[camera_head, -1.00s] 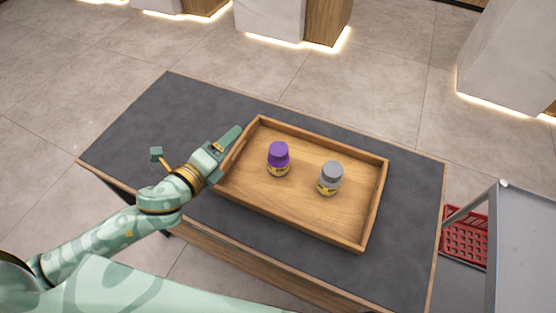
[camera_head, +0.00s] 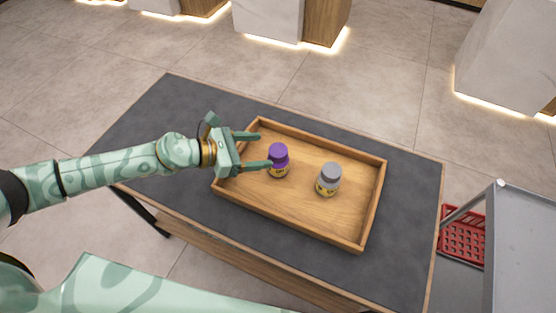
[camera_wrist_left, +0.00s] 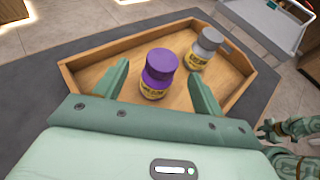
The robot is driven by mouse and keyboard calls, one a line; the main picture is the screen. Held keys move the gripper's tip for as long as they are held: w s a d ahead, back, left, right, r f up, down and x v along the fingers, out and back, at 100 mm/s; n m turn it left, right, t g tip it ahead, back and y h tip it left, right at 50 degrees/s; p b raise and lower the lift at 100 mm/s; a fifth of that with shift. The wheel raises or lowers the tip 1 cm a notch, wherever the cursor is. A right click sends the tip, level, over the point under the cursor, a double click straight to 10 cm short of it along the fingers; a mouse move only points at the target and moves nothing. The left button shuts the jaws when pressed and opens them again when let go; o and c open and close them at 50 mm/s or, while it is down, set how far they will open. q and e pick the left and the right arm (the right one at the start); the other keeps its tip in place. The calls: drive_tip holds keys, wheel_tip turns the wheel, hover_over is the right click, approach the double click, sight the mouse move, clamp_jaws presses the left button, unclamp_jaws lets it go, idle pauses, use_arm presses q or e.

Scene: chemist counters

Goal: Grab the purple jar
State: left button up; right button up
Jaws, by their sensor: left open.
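The purple jar (camera_head: 279,157) has a purple cap and a yellow label, and stands upright in the wooden tray (camera_head: 312,232). My left gripper (camera_head: 265,150) is open at the tray's left side, its fingers pointing right toward the jar. In the left wrist view the purple jar (camera_wrist_left: 158,75) shows ahead, between the two spread fingers. Nothing is held. In the head view one fingertip reaches close to the jar's left side; I cannot tell whether it touches. Part of my other, right arm (camera_wrist_left: 290,130) shows small at the right of the wrist view.
A grey jar (camera_head: 328,180) with a yellow label stands in the tray, right of the purple one. The tray has low raised walls and sits on a dark counter (camera_head: 405,200).

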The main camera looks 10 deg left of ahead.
sight(278, 150)
use_arm(q)
drive_tip(key=x, duration=0.6)
drive_tip(key=shift+d, duration=0.25)
drive_tip(key=shift+c, duration=0.3)
drive_tip(key=c, duration=1.3)
drive_tip(key=shift+c, duration=0.2)
drive_tip(key=shift+r, duration=0.1)
